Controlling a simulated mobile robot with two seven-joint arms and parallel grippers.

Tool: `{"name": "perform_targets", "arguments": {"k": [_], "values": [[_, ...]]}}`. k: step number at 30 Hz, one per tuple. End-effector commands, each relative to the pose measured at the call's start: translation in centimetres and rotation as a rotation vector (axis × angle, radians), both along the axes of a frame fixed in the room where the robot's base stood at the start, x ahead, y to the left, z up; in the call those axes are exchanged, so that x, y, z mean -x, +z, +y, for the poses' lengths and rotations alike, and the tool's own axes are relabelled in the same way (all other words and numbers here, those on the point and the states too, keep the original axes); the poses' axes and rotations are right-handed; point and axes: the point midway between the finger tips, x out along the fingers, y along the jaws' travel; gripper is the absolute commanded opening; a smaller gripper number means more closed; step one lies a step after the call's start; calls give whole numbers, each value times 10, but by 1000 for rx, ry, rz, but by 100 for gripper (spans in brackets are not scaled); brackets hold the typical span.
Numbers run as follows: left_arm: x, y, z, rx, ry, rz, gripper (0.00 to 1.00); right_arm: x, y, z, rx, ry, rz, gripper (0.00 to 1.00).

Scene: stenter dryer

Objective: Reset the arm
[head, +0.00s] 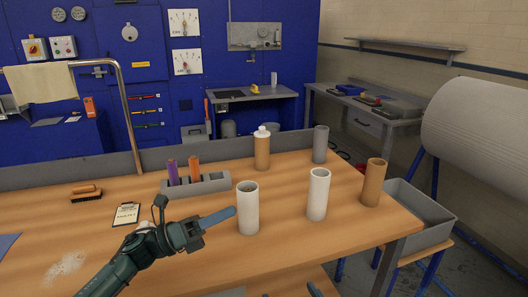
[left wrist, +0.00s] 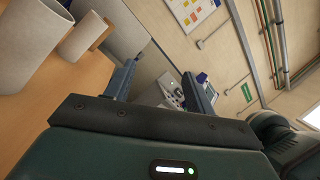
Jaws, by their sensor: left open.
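My left gripper (head: 222,216) reaches in from the lower left, over the wooden table (head: 100,237). Its finger points right, close to a white tube (head: 248,208); I cannot tell whether they touch. In the left wrist view my left gripper (left wrist: 160,86) has its two fingers apart with nothing held between them. That view also shows a white tube (left wrist: 30,38) and a brown tube (left wrist: 82,35) to the left of the fingers.
Another white tube (head: 318,194), a brown tube (head: 374,182), a grey tube (head: 320,144) and a capped brown bottle (head: 262,150) stand on the table. A grey holder (head: 212,183) carries purple and orange tubes. A clipboard (head: 126,214) and brush (head: 86,193) lie left. A grey bin (head: 420,210) is right.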

Motion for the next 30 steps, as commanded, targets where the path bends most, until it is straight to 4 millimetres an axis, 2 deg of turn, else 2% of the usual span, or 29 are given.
{"name": "perform_targets", "arguments": {"k": [2,5,11,15,18,21,24,27,30], "values": [[12,-21,-7,127,40,197,54,11,-16,-7,7,-4,53,80],[27,-52,-7,322,111,501,54,26,-37,-17,22,-4,121,80],[74,-127,11,753,278,1138,54,64,-76,-40,47,-4,245,80],[129,-185,31,1080,421,1565,54,94,-100,-57,62,-5,322,80],[174,-218,42,1295,527,1810,54,114,-112,-69,74,-7,363,80],[213,-240,50,1466,620,1983,54,129,-121,-77,84,-8,392,80],[239,-252,54,1576,685,2082,54,138,-126,-83,90,-10,408,80],[251,-257,56,1627,715,2126,54,142,-128,-86,93,-10,414,80],[253,-258,56,1637,722,2135,54,143,-128,-86,95,-10,415,80]]}}
